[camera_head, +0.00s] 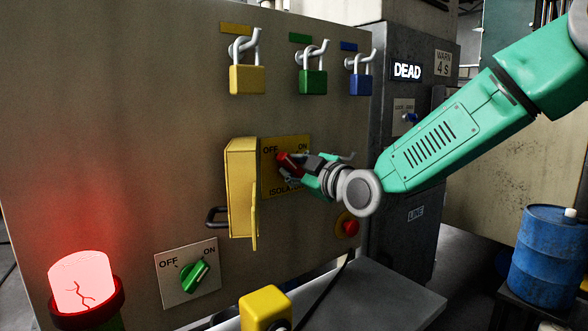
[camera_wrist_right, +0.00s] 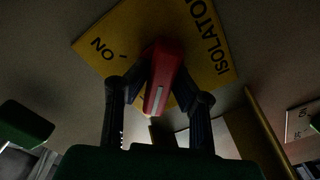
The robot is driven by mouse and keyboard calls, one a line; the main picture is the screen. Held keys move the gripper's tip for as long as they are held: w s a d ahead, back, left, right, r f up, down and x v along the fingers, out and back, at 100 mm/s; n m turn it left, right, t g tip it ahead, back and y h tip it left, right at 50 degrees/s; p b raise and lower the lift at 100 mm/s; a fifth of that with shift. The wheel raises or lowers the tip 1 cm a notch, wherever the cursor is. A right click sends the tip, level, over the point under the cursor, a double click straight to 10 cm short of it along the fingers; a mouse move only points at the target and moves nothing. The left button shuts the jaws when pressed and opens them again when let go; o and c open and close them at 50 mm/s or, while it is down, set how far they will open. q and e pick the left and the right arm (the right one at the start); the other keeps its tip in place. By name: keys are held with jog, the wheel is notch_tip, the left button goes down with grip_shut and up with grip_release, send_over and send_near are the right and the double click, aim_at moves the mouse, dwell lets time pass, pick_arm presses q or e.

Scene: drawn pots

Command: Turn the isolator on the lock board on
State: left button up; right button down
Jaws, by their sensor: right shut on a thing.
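The isolator's yellow plate (camera_head: 272,182) is on the lock board (camera_head: 130,110), marked OFF at upper left and ON at upper right. Its red handle (camera_head: 284,160) tilts toward the OFF side. My right gripper (camera_head: 297,168) is shut on the handle. In the right wrist view, the red handle (camera_wrist_right: 162,75) sits between the two fingers of my right gripper (camera_wrist_right: 158,95), its white line clear. The fingers hide part of the plate. My left gripper is not in view.
A yellow cover (camera_head: 240,185) stands out left of the isolator. Yellow (camera_head: 247,80), green (camera_head: 313,82) and blue (camera_head: 360,85) padlocks hang above. A green switch (camera_head: 195,275), lit red lamp (camera_head: 82,282) and red button (camera_head: 347,227) are lower. A sign (camera_head: 407,71) reads DEAD.

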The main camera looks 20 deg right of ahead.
jog(key=shift+a+m, duration=0.1)
jog(key=shift+m, duration=0.3)
jog(key=m, duration=0.3)
jog(key=shift+m, duration=0.4)
jog(key=m, duration=0.4)
jog(key=shift+d+m, duration=0.3)
jog(key=m, duration=0.4)
jog(key=shift+w+d+f, duration=0.1)
jog(key=shift+f, duration=0.05)
jog(key=shift+m+b, duration=0.4)
jog(key=shift+m, duration=2)
jog(key=shift+f, duration=0.1)
